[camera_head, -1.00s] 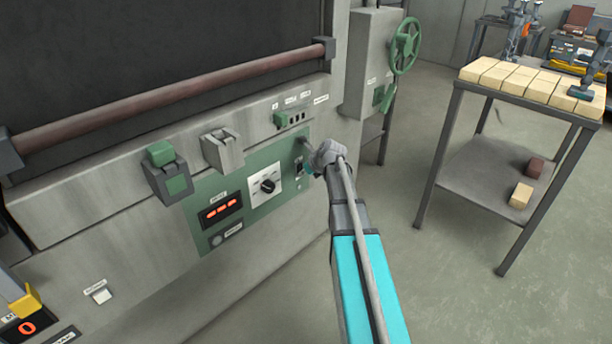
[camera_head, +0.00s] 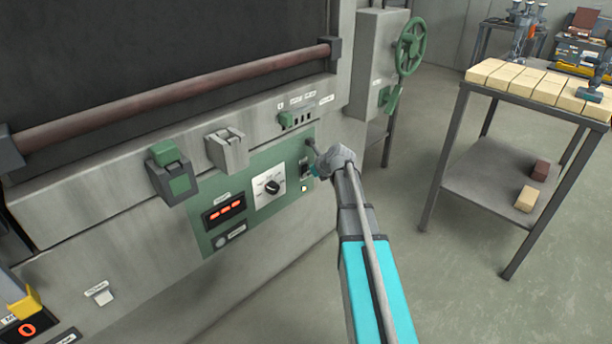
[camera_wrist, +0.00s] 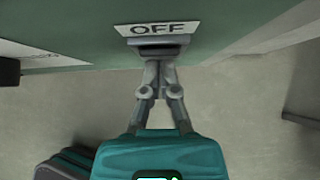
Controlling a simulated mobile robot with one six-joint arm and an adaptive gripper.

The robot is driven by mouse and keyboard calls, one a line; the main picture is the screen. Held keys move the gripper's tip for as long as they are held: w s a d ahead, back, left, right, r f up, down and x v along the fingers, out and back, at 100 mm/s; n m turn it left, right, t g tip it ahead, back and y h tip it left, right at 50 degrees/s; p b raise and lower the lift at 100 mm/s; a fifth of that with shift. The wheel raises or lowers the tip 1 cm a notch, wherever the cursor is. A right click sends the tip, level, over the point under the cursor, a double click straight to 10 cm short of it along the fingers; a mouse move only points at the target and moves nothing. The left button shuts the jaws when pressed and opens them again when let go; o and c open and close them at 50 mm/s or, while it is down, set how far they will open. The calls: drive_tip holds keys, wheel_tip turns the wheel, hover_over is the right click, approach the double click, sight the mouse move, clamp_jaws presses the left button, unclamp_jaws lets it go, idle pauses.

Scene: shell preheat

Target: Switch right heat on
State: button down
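The green control panel (camera_head: 262,190) on the machine's front carries a small dark switch (camera_head: 304,172) at its right end. A small indicator (camera_head: 304,188) just below the switch glows pale yellow. My gripper (camera_head: 312,171) is at the switch, partly hidden behind my wrist. In the wrist view, my gripper's fingers (camera_wrist: 159,72) are drawn together, their tips right at a grey switch part (camera_wrist: 156,48) under an "OFF" label (camera_wrist: 157,29). Touching seems likely, but the contact is not clear. Nothing shows held between the fingers.
A rotary knob (camera_head: 272,187) and a red-lit display (camera_head: 224,211) sit left on the panel. Above are a green-capped box (camera_head: 172,178) and a grey covered box (camera_head: 227,148). A green handwheel (camera_head: 411,46) and a brick table (camera_head: 448,150) stand right, with open floor between.

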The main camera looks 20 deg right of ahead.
drive_tip(key=shift+w+r+p, duration=0.15)
drive_tip(key=shift+r+p, duration=0.4)
drive_tip(key=shift+r, duration=0.15)
drive_tip(key=shift+a, duration=0.1)
drive_tip(key=s+f+p+v, duration=0.1)
drive_tip(key=p+v, duration=0.7)
drive_tip(key=v, duration=0.5)
drive_tip(key=shift+d, duration=0.25)
drive_tip(key=shift+s+g+p, duration=0.1)
drive_tip(key=shift+g+p, duration=0.2)
drive_tip(key=shift+p, duration=0.1)
idle(0.3)
drive_tip(key=shift+s+d+f+g+h, duration=0.15)
drive_tip(key=shift+s+f+g+h, duration=0.1)
drive_tip(key=shift+g+h, duration=0.15)
